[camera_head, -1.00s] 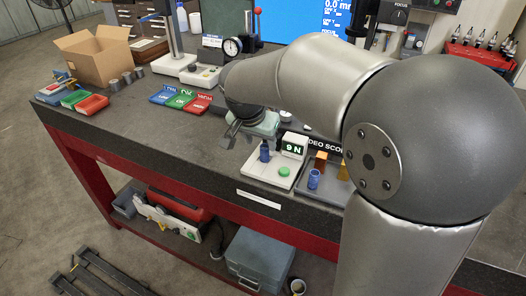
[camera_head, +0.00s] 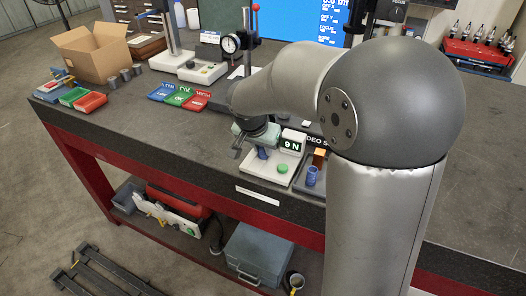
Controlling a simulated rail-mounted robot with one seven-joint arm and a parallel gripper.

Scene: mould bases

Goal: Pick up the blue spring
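A blue spring (camera_head: 262,154) stands upright on the white force tester (camera_head: 268,176), left of its display, which reads 9 N. A second blue cylindrical piece (camera_head: 311,176) stands to the right, on the dark tray. My gripper (camera_head: 249,151) hangs just above and around the top of the first spring, its teal body partly covering it. A dark finger shows left of the spring, apart from it; the other finger is hard to make out. The gripper looks open, with nothing seen held in it.
A green button (camera_head: 282,168) sits on the tester's front. An orange block (camera_head: 319,157) stands behind the second blue piece. A dial gauge stand (camera_head: 231,44) is behind.

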